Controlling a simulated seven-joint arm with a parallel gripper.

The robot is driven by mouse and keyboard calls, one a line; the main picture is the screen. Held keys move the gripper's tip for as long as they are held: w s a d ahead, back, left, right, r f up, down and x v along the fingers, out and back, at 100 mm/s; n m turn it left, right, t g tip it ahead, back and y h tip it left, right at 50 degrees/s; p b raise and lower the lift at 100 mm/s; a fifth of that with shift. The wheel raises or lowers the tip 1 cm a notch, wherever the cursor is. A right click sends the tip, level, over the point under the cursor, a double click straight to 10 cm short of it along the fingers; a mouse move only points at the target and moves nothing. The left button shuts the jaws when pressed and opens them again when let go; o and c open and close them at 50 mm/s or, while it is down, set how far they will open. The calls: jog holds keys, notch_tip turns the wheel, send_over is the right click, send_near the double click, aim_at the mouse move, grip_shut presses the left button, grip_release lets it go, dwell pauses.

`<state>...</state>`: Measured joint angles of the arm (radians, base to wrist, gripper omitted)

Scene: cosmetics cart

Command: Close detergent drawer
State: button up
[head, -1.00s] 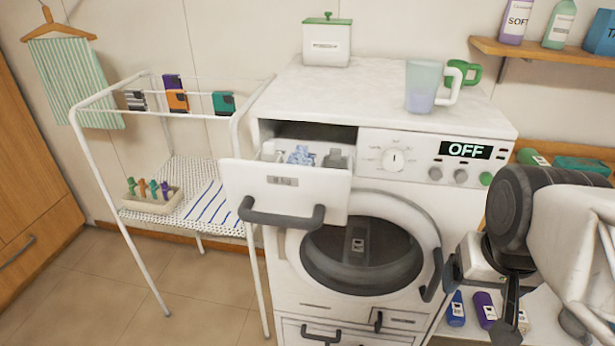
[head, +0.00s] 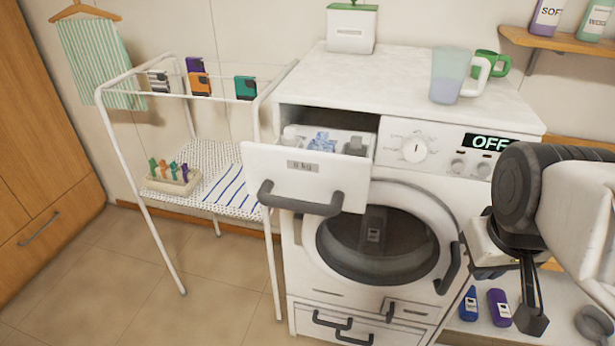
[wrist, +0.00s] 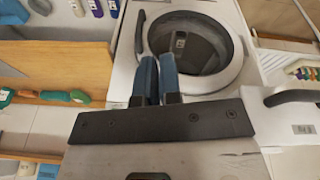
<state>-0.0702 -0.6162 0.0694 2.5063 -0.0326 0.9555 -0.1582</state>
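The detergent drawer (head: 318,168) is pulled out from the upper left of the white washing machine (head: 455,205). It has a white front with a dark grey handle (head: 300,203). Bottles and a blue-patterned item show inside it. My gripper (head: 530,318) is at the lower right in the head view, apart from the drawer and in front of the machine's right side. In the wrist view my gripper's two blue finger pads (wrist: 157,78) lie close together with nothing seen between them. The drawer front (wrist: 300,128) and its handle (wrist: 290,97) show at the right edge there.
A round door (head: 385,240) with a dark handle is on the machine's front. A cup (head: 450,75), a green mug and a white box (head: 352,28) stand on its top. A drying rack (head: 150,180) stands to the left. Floor (head: 110,265) is clear in front of the rack.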

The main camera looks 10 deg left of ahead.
aim_at(289, 203)
jog(key=a+r+n, duration=0.1)
jog(key=a+n, duration=0.1)
jog(key=n, duration=0.1)
jog(key=w+a+r+n, duration=0.1)
jog(key=a+n, duration=0.1)
jog(key=n, duration=0.1)
jog(key=w+a+r+n, duration=0.1)
jog(key=a+n, duration=0.1)
jog(key=a, duration=0.1)
jog(key=shift+w+n, duration=0.15)
jog(key=shift+n, duration=0.25)
grip_shut()
jog(key=s+a+r+n, duration=0.2)
jog(key=a+r+n, duration=0.1)
jog(key=a+n, duration=0.9)
jog(key=s+a+r+n, duration=0.1)
jog(key=a+r+n, duration=0.3)
jog(key=a+n, duration=0.8)
jog(key=shift+s+r+t, duration=0.3)
jog(key=shift+s+t, duration=0.1)
jog(key=shift+f, duration=0.2)
jog(key=shift+w+f, duration=1.15)
jog(key=shift+f, duration=0.5)
jog(key=shift+w+f, duration=1.15)
jog(key=shift+f, duration=0.55)
jog(key=shift+w+f, duration=1.15)
jog(key=shift+f, duration=0.5)
jog(key=shift+w, duration=0.1)
